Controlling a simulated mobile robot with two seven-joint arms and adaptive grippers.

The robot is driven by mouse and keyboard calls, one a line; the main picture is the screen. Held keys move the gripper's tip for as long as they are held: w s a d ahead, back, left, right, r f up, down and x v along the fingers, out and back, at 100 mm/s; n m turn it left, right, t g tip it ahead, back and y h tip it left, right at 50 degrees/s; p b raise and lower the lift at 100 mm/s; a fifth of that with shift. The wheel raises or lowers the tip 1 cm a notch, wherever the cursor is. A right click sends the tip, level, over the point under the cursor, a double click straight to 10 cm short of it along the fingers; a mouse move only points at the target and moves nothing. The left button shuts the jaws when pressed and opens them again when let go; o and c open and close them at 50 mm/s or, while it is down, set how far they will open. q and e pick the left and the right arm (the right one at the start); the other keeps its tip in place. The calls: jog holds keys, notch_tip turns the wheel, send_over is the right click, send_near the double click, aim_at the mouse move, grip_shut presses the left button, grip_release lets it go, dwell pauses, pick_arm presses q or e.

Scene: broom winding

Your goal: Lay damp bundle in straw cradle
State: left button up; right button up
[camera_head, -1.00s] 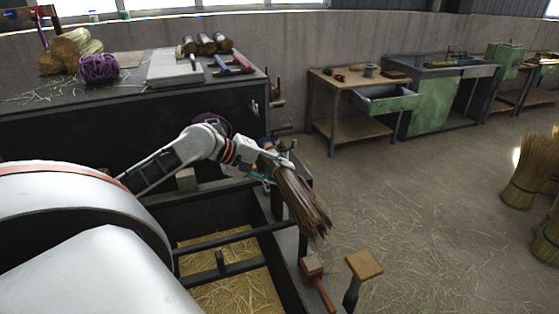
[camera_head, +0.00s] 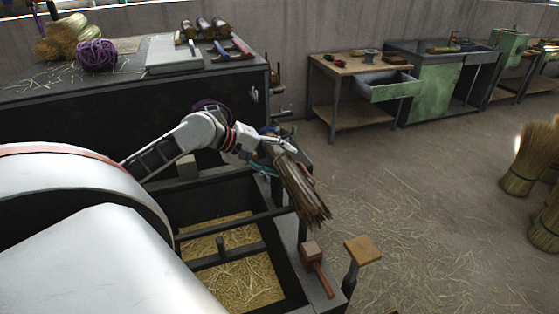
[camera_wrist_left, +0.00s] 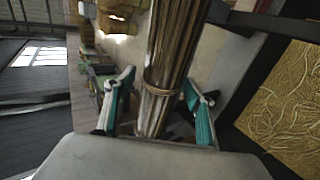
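The damp bundle (camera_head: 302,192) is a dark brown sheaf of stalks with a tie around it. My left gripper (camera_head: 268,152) is shut on it and holds it tilted, with its frayed end pointing down and right above the right rim of the dark frame. In the left wrist view the bundle (camera_wrist_left: 168,60) runs between the two teal-padded fingers (camera_wrist_left: 160,90). The straw cradle (camera_head: 232,262) is a dark open frame with yellow straw low inside; its straw also shows at the right of the left wrist view (camera_wrist_left: 285,105). My right gripper is out of view.
A mallet (camera_head: 311,254) lies on the frame's right rim, beside a wooden-topped post (camera_head: 362,249). A dark workbench (camera_head: 120,120) with purple twine (camera_head: 97,55) and tools stands behind. Straw sheaves (camera_head: 525,165) stand at far right. The floor between is open, with scattered straw.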

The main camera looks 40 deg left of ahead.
pick_arm(q)
jog(key=v, duration=1.2)
dwell(0.6)
